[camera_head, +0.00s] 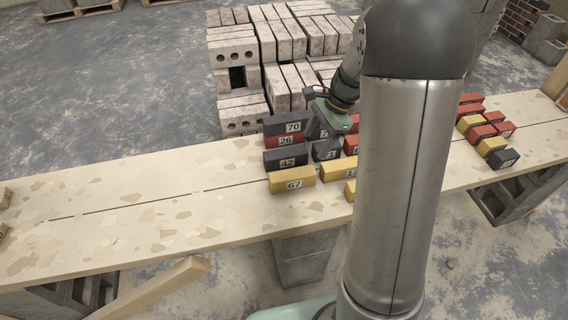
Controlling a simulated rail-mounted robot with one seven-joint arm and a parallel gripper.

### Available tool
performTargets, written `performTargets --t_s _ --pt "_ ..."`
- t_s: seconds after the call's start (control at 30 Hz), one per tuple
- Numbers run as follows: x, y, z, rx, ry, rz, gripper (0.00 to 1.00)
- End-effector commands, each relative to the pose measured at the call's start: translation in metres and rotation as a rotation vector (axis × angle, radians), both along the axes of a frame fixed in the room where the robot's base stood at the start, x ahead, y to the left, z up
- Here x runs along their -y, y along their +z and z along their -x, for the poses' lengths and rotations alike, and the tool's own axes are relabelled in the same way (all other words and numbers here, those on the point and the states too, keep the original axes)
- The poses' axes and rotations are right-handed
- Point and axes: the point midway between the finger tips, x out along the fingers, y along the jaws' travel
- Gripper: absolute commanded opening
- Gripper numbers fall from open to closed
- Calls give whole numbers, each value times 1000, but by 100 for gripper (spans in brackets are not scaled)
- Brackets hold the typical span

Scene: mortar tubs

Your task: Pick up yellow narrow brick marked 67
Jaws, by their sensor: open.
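The yellow brick marked 67 (292,181) lies at the front left of a group of bricks on the plank table (150,210). Its number faces the camera. A dark brick marked 42 (286,160) is right behind it. My gripper (325,132) is above the bricks farther back and to the right of brick 67, near the dark brick marked 70 (291,127). It is open. Its fingers are small and partly hidden, and I cannot tell whether they touch a brick.
A red brick marked 26 (287,141) stands between 70 and 42. More bricks are partly hidden behind my arm, with another group (484,130) at the right. Stacked pale bricks (270,60) stand behind the table. The table's left part is clear.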

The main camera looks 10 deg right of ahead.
Motion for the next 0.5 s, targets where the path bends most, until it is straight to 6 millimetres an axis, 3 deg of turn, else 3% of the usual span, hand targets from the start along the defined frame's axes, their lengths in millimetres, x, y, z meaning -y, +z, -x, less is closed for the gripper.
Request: performTargets --t_s 0.13,0.27,0.5 --pt "11 -16 -22 -39 -128 -21 65" --pt "7 -30 -24 -47 -148 -26 65" --pt "-12 -77 -22 -48 -144 -24 65"
